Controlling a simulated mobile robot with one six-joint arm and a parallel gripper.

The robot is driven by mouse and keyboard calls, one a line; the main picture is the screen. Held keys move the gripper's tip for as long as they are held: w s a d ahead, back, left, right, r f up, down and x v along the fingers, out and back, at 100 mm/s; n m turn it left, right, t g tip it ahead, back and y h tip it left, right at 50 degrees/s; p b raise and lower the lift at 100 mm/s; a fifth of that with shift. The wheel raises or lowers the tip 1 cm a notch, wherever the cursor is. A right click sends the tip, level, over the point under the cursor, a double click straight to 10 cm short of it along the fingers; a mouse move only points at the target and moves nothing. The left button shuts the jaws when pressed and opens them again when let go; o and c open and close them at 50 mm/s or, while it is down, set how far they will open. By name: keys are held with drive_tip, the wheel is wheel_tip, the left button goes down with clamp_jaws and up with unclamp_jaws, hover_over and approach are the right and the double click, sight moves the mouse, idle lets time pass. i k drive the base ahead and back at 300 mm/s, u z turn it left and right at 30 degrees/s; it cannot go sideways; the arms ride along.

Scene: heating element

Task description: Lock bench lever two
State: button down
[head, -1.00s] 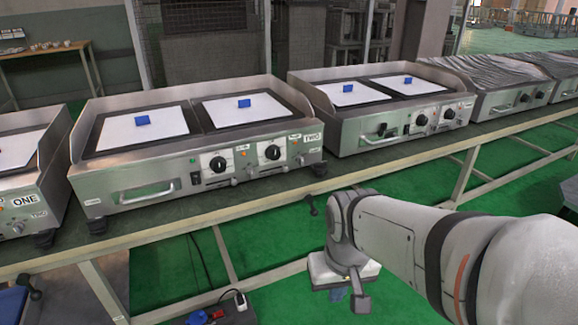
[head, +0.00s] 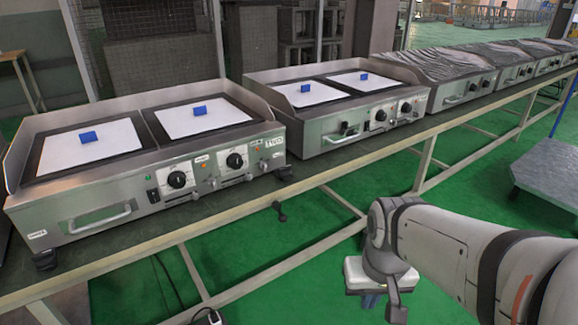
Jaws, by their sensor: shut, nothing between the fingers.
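A small black lever with a rounded end (head: 280,211) hangs at the bench's front edge, below the heating unit labelled TWO (head: 275,142). No label shows on the lever itself, and I cannot tell whether it is locked. My gripper (head: 372,299) is at the lower right of the head view, in front of the bench and pointing down. It is apart from the lever, to its right and nearer to me. Its fingers are mostly hidden by its pale body; it is shut and empty.
The long bench (head: 222,215) runs from lower left to upper right. A second heating unit (head: 345,115) and several covered units (head: 455,75) stand further along it. A grey platform trolley (head: 545,180) is at the right. Green floor is open before the bench.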

sight(281, 214)
drive_tip(key=u, duration=0.05)
drive_tip(key=i, duration=1)
drive_tip(key=z, duration=0.05)
